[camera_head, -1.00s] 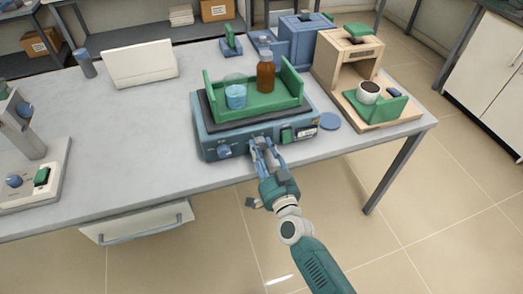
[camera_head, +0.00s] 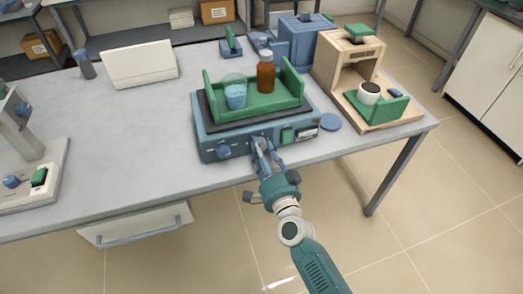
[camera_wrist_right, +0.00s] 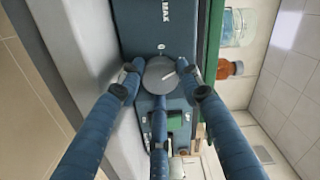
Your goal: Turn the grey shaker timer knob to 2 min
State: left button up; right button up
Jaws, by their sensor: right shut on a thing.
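The blue shaker (camera_head: 212,140) stands near the table's front edge, with a green tray (camera_head: 268,101) on top. The grey timer knob (camera_wrist_right: 160,74) is on its front panel and carries a pale pointer line, seen in the right wrist view. My right gripper (camera_head: 260,142) is at the panel, with its fingers around the knob and shut on it; in the right wrist view the fingers (camera_wrist_right: 160,80) sit on either side of the knob. The fingers hide the knob in the head view. My left gripper is not in view.
A beaker of blue liquid (camera_head: 235,95) and a brown bottle (camera_head: 265,72) stand on the shaker's tray. A green switch (camera_head: 287,136) is right of my gripper. A wooden furnace-like box (camera_head: 340,68) stands to the right.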

jog(key=o, duration=0.9)
jog(key=shift+c, duration=0.2)
jog(key=v, duration=1.2)
jog(key=s+d+f+n+g+h, duration=0.1)
jog(key=s+d+f+n+g, duration=0.2)
jog(key=f, duration=0.8)
jog(key=s+d+f+n+g, duration=0.2)
jog(key=s+f, duration=0.3)
jog(key=f, duration=0.6)
jog(key=s+d+f+n+g+h, duration=0.1)
jog(key=s+d+f+n+g, duration=0.2)
jog(key=f, duration=0.9)
jog(key=s+d+f+n+g+h, duration=0.1)
jog(key=s+d+f, duration=0.3)
jog(key=s, duration=0.6)
jog(key=s+d+f+n+g+h, duration=0.1)
jog(key=s+d+f+g, duration=0.3)
jog(key=s+f, duration=0.3)
jog(key=s+d+f+n+g+h, duration=0.1)
jog(key=s+f, duration=0.5)
jog(key=s, duration=0.7)
jog(key=d+n+g, duration=0.1)
jog(key=d+g, duration=0.1)
jog(key=shift+s+d+f+h, duration=0.2)
jog(key=shift+s+d+h, duration=0.1)
jog(key=shift+s+d, duration=0.1)
